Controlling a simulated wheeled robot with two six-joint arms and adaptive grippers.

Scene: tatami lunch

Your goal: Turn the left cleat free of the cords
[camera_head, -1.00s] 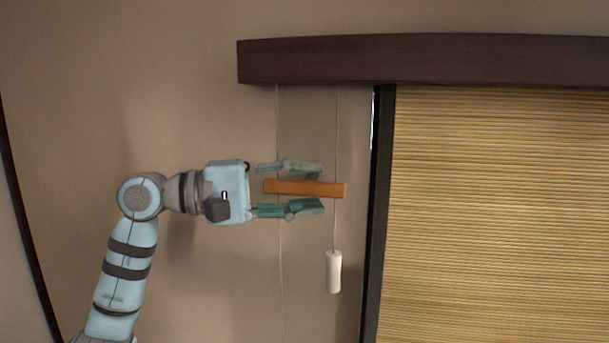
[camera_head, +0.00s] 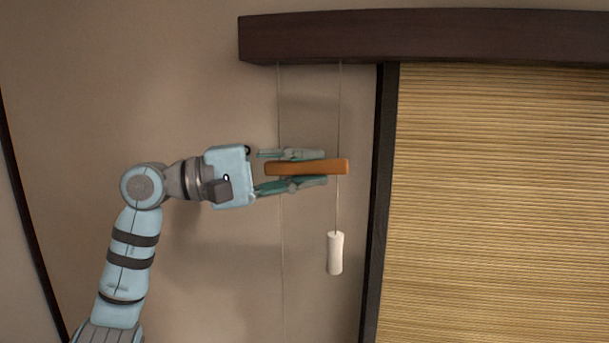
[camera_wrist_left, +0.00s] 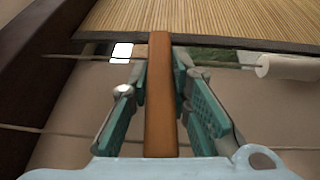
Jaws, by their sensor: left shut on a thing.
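The left cleat (camera_head: 336,167) is an orange-brown wooden bar, lying about level against the wall in the head view. My left gripper (camera_head: 308,169) comes in from the left and is shut on the cleat, one finger above and one below. In the left wrist view the cleat (camera_wrist_left: 160,95) runs lengthwise between the teal fingers of my left gripper (camera_wrist_left: 162,98). Two thin cords, the left cord (camera_head: 280,110) and the right cord (camera_head: 339,110), hang down past the cleat. Whether they wrap around it is hard to tell. My right gripper is not in view.
A white cord weight (camera_head: 335,253) hangs below the cleat on the right cord. A dark wooden headrail (camera_head: 420,36) runs above. A dark post (camera_head: 379,200) and a bamboo blind (camera_head: 500,200) stand to the right. Bare wall (camera_head: 190,90) lies to the left.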

